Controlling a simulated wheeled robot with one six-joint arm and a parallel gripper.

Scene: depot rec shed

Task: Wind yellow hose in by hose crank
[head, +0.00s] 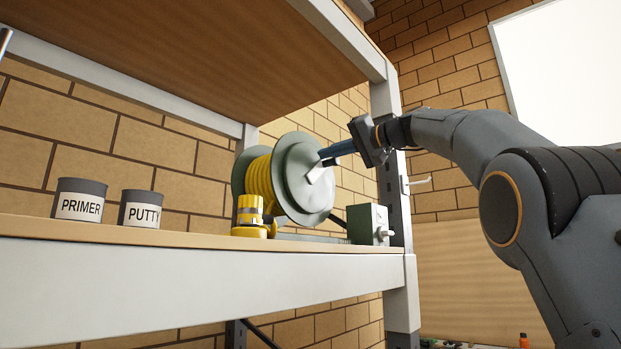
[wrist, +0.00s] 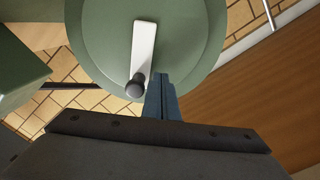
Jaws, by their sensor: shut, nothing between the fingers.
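The yellow hose (head: 258,178) is wound on a grey-green reel (head: 295,200) on the shelf. A yellow end with a grey band (head: 249,218) is at the shelf's front edge beside the reel. The hose crank is a white arm (head: 318,174) on the reel's near face; in the wrist view the arm (wrist: 145,45) ends in a dark knob (wrist: 136,86). My gripper (head: 322,155) is shut and empty, its blue fingers close to the crank. In the wrist view its fingertips (wrist: 160,78) are just right of the knob, not around it. Whether they touch it, I cannot tell.
A green box (head: 368,224) with a small light knob stands right of the reel by the shelf post (head: 392,200). Primer (head: 80,199) and putty (head: 141,208) tins stand at left. An upper shelf (head: 200,50) hangs above.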

